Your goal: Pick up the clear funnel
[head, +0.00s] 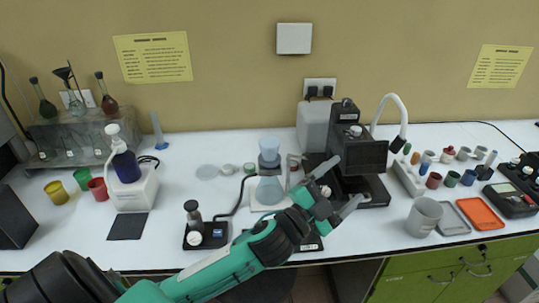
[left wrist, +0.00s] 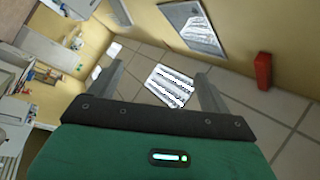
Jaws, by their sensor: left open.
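A clear, pale blue funnel-like cup (head: 270,146) stands upright on top of a glass filter set at the middle of the bench. A clear flask (head: 269,191) with a wide base stands just in front of it. My left gripper (head: 341,186) is open and empty, to the right of and nearer than the cup, in front of the black instrument. My right gripper is in neither view.
A black instrument (head: 359,154) stands right of the cup. A small black stand (head: 205,236) is front left. A grey beaker (head: 424,217) is at right. Bare bench (head: 180,180) lies at left centre.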

